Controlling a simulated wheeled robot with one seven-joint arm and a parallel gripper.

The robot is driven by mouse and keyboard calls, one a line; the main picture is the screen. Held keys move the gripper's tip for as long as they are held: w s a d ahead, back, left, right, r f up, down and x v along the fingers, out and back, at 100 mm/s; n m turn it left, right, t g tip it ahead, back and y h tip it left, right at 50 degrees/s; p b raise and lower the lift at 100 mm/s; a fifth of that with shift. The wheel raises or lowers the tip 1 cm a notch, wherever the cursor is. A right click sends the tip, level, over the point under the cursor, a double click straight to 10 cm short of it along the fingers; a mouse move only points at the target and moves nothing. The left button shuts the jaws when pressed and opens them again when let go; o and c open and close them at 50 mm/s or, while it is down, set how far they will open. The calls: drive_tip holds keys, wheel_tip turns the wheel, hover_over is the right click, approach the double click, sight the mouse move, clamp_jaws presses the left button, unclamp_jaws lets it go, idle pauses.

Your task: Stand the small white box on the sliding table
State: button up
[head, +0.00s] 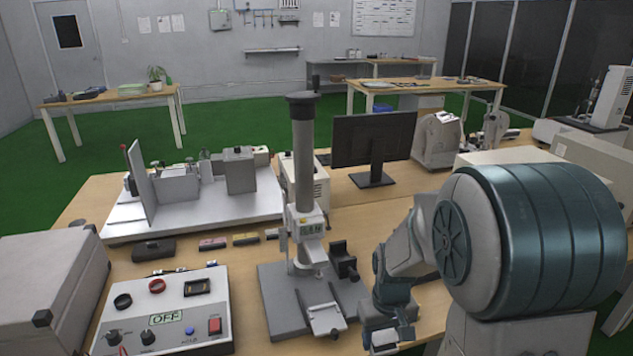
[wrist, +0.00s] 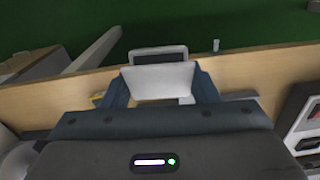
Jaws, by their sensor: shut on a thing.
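A small white box (wrist: 160,82) is between the two blue-grey fingers of my gripper (wrist: 161,74) in the wrist view. The gripper is shut on it, with a finger at each side. A grey-framed, dark-faced piece shows just beyond the box; I cannot tell whether it belongs to it. In the head view my gripper (head: 390,332) is low at right of centre, beside the column stand, and a pale patch there may be the box. I cannot tell for certain which piece is the sliding table; a metal-bedded machine (head: 215,208) with upright plate and block stands left of centre.
The column stand (head: 304,180) rises close to my gripper, with a small plate low at its front. A control box (head: 165,320) marked OFF is at front left. A monitor (head: 373,140) stands behind. Some bare wooden bench (head: 385,215) shows between stand and arm.

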drive_tip(key=w+f, duration=0.2)
drive_tip(key=f, duration=0.1)
drive_tip(key=w+f+m, duration=0.1)
drive_tip(key=w+f, duration=0.1)
drive_tip(key=f, duration=0.1)
drive_tip(key=w+f+m, duration=0.1)
drive_tip(key=w+f, duration=0.2)
drive_tip(key=f, duration=0.1)
drive_tip(key=shift+d, duration=0.4)
drive_tip(key=shift+f, duration=0.2)
drive_tip(key=shift+d, duration=0.15)
